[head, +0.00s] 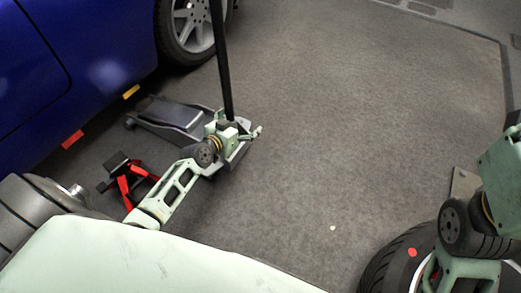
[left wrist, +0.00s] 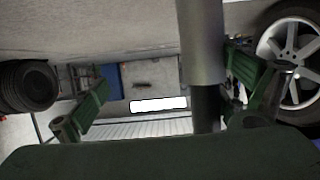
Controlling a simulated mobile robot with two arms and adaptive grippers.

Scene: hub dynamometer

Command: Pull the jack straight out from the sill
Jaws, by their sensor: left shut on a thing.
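The grey floor jack (head: 178,119) lies low on the floor beside the blue car (head: 75,60). Its front end is near the yellow mark (head: 131,91) on the sill; I cannot tell whether it is under the sill. Its long dark handle (head: 222,60) rises from the rear end, nearly upright. My left gripper (head: 229,125) is at the foot of the handle and shut on it. In the left wrist view the handle (left wrist: 201,45) passes between the fingers. The gripper hides part of the jack's rear. My right arm shows at the right edge, its fingertips not visible.
A red jack stand (head: 128,174) stands on the floor left of my left arm. A red mark (head: 72,138) is on the sill. The car's wheel (head: 193,25) is beyond the jack. A loose tyre (head: 393,257) lies at bottom right. The middle floor is clear.

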